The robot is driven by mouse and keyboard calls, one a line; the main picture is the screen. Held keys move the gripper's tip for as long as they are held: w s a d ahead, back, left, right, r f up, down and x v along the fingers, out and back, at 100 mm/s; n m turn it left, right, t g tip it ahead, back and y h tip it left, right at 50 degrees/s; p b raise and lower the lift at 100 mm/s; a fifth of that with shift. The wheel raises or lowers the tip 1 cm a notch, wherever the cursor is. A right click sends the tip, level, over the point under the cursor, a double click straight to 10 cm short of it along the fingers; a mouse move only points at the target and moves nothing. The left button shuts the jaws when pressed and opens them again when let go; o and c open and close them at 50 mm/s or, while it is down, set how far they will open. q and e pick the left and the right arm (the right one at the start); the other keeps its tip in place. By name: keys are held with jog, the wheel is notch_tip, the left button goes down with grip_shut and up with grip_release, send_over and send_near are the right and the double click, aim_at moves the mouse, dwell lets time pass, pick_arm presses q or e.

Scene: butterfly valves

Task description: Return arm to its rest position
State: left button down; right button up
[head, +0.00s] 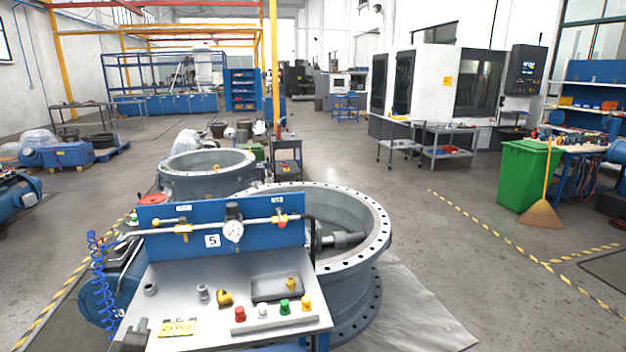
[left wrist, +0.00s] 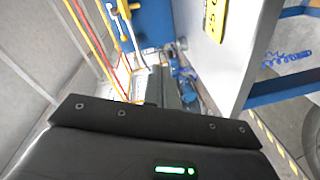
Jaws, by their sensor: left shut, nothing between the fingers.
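My left gripper (head: 135,337) shows as a dark grey shape at the bottom left of the head view, at the front left corner of the bench top. In the left wrist view its fingers (left wrist: 168,88) are together with nothing held between them. The grey bench top (head: 215,322) carries a blue back panel (head: 265,236) with a "5" label, a gauge (head: 233,231) and a pipe with yellow-handled valves. My right gripper is not in view.
Red, green, white and yellow buttons (head: 284,306), a small tray (head: 277,287), a yellow tag (head: 177,327) and loose fittings are on the bench. A blue coiled hose (head: 102,275) hangs at its left. Large flanged valve bodies (head: 375,240) stand behind. Open floor lies right.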

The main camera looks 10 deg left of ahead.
pick_arm(q)
jog(key=s+d+f+m+g+h, duration=0.5)
jog(key=s+d+f+m+g, duration=0.1)
jog(key=s+d+f+m, duration=0.6)
jog(key=s+d+f+m+g+h, duration=0.1)
jog(key=s+d+m+g, duration=0.3)
jog(key=s, duration=0.5)
jog(key=s+d+f+m+g+h, duration=0.15)
jog(key=s+d+m, duration=0.25)
jog(key=s+d, duration=0.4)
jog(key=s+a+f+g, duration=0.1)
jog(key=s+f, duration=0.1)
jog(key=f, duration=1.2)
jog(key=s+a+f+g, duration=0.1)
jog(key=s+f, duration=0.1)
jog(key=f, duration=1.2)
jog(key=s+a+f, duration=0.2)
jog(key=s+f, duration=1.1)
jog(key=s, duration=0.1)
jog(key=shift+s+a+f+g+y, duration=0.2)
jog(key=shift+s+f+g+y, duration=0.15)
jog(key=shift+g, duration=0.1)
